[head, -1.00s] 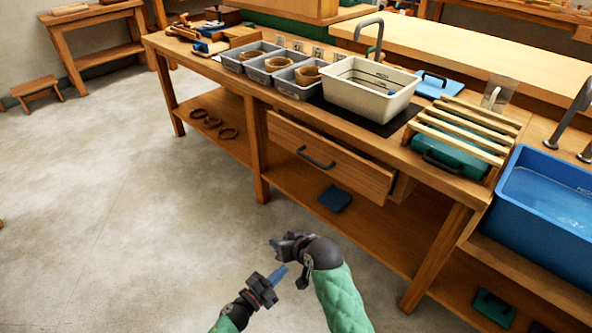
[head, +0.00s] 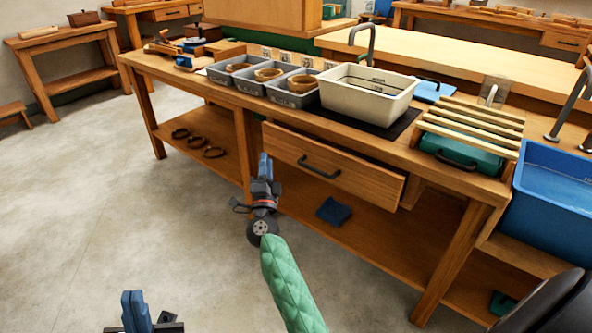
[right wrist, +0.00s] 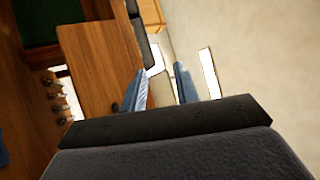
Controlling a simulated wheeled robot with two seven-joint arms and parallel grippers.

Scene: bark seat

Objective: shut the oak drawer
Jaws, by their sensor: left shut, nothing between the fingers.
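The oak drawer (head: 360,180) is pulled partway out of the bench, and its front stands forward of the bench edge. It has a dark bar handle (head: 319,167). My right gripper (head: 265,165) is in front of the drawer's left end, left of the handle, with its fingers pointing toward the bench. In the right wrist view its blue fingers (right wrist: 160,88) are apart with nothing between them. A wooden panel beside them there seems to be the drawer front. My left gripper (head: 135,306) is low at the bottom left, shut and empty, well away from the drawer.
The bench (head: 450,178) carries grey bins (head: 290,97), a cream tub (head: 365,105) and a slatted rack (head: 470,125). A blue tub (head: 550,200) stands at right. A blue folded item (head: 333,211) and several rings lie on the lower shelf. The floor at left is clear.

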